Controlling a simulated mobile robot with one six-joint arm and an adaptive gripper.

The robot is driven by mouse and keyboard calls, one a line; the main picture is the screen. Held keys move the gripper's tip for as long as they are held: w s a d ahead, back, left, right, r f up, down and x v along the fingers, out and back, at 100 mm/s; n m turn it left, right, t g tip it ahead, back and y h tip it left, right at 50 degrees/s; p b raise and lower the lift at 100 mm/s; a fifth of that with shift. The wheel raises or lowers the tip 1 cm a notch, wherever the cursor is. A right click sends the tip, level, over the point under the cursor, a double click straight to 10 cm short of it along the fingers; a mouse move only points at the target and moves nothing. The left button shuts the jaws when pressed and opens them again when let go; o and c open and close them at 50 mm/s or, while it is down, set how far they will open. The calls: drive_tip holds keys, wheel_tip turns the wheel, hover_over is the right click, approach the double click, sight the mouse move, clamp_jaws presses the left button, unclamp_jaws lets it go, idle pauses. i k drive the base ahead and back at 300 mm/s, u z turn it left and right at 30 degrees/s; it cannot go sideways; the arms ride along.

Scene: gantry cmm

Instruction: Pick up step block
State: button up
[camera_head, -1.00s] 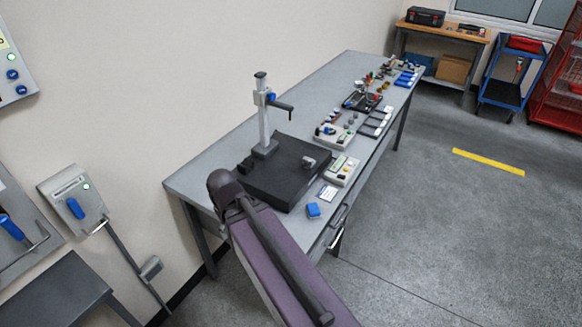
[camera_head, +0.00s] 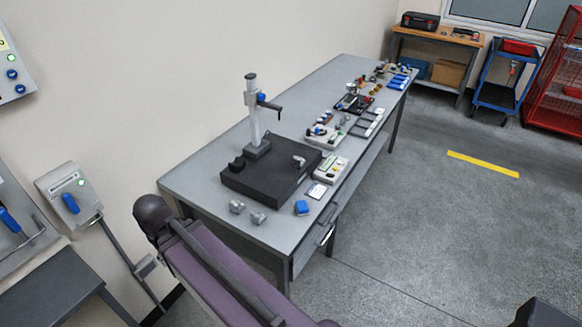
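Two small grey metal blocks stand on the near end of the grey bench, a left one (camera_head: 237,206) and a right one (camera_head: 258,217). Another small grey piece (camera_head: 299,161) sits on the black plate (camera_head: 262,186). They are too small for me to tell for sure which is the step block. My purple arm link crosses the bottom of the view, left of and below the blocks. My gripper cannot be made out in this view.
A height stand (camera_head: 252,112) rises from the black plate. A blue block (camera_head: 301,208) and a white card (camera_head: 317,190) lie near the bench's front edge. The floor at right is open.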

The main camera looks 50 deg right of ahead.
sight(297, 162)
drive_tip(key=u, duration=0.1)
drive_tip(key=k, duration=1.2)
drive_tip(key=z, duration=1.6)
drive_tip(key=i, duration=0.95)
drive_tip(key=u, duration=0.15)
